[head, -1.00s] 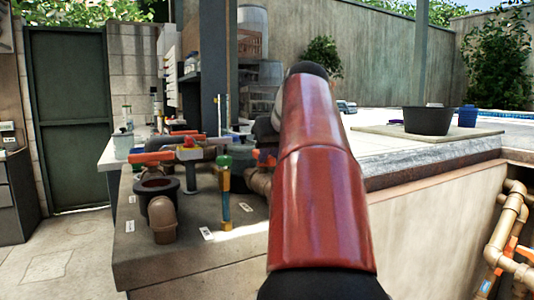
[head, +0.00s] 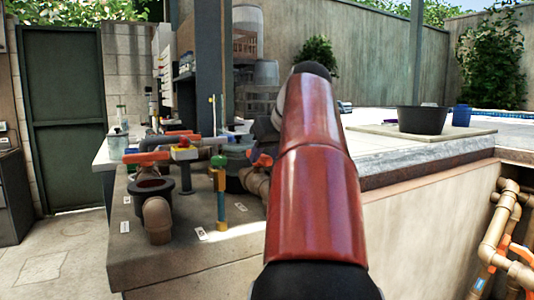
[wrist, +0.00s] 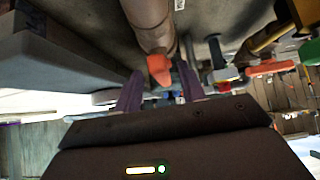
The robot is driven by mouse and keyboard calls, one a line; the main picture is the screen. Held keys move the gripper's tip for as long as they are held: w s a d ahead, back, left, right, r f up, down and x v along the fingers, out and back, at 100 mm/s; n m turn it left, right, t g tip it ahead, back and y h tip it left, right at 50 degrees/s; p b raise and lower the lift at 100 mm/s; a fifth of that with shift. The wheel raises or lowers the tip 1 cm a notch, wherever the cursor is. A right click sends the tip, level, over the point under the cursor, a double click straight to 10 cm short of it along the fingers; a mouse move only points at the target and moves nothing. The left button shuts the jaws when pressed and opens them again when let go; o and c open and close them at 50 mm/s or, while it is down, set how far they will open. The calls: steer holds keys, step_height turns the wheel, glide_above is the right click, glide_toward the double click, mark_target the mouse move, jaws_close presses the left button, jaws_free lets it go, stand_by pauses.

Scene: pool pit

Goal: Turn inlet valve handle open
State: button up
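An orange-red valve handle (head: 262,161) sits above a tan pipe (head: 255,182), just left of my red arm, which partly hides it. In the wrist view an orange-red handle (wrist: 159,69) shows at the end of a tan pipe (wrist: 150,25). My gripper (wrist: 160,92) has its two purple fingers apart, one on each side of that handle, with gaps showing. I cannot tell whether either finger touches it. In the head view my gripper is hidden behind the arm. Another orange handle (head: 147,157) sits on the left; I cannot read which valve is the inlet.
A blue and yellow upright (head: 220,195) stands on the concrete ledge (head: 190,262) in front of the pipes. A black tub (head: 423,119) and a blue cup (head: 461,115) stand at the right.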

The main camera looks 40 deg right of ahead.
steer(key=v, duration=0.7)
steer(key=shift+s+r, duration=0.3)
steer(key=shift+s+a, duration=0.1)
stand_by(0.4)
